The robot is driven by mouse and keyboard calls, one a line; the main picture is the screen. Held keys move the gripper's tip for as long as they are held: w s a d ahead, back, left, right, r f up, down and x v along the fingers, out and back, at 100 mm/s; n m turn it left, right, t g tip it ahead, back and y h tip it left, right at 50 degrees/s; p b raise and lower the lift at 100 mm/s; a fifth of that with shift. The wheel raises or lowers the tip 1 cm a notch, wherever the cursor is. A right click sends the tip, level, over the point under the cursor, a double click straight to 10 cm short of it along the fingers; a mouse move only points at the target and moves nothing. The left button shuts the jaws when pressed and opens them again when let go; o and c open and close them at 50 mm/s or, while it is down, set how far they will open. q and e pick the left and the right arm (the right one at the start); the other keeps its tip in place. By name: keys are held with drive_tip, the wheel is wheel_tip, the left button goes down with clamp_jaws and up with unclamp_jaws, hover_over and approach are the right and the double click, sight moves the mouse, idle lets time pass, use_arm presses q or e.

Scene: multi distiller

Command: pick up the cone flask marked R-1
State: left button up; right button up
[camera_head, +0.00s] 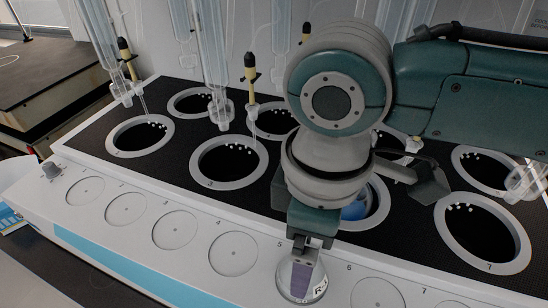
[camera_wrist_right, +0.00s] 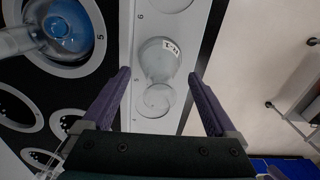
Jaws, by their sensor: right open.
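The clear cone flask marked R-1 (camera_head: 301,283) stands on the white front ledge of the distiller at place 5. It also shows in the right wrist view (camera_wrist_right: 158,62), with its R-1 label facing the top right. My right gripper (camera_head: 305,264) is directly over the flask in the head view and hides part of it. In the wrist view the two purple fingers of my right gripper (camera_wrist_right: 160,76) are open, one to each side of the flask, with a gap on both sides. I cannot tell their exact height against its neck. My left gripper is not in view.
The distiller's black top (camera_head: 185,170) has several ringed wells behind the ledge. A round flask with blue liquid (camera_wrist_right: 66,28) sits in well 5, close to my arm. Glass columns (camera_head: 210,50) rise at the back. Empty round places (camera_head: 174,229) lie along the ledge.

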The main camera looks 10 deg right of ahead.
drive_tip(key=shift+f, duration=0.7)
clamp_jaws()
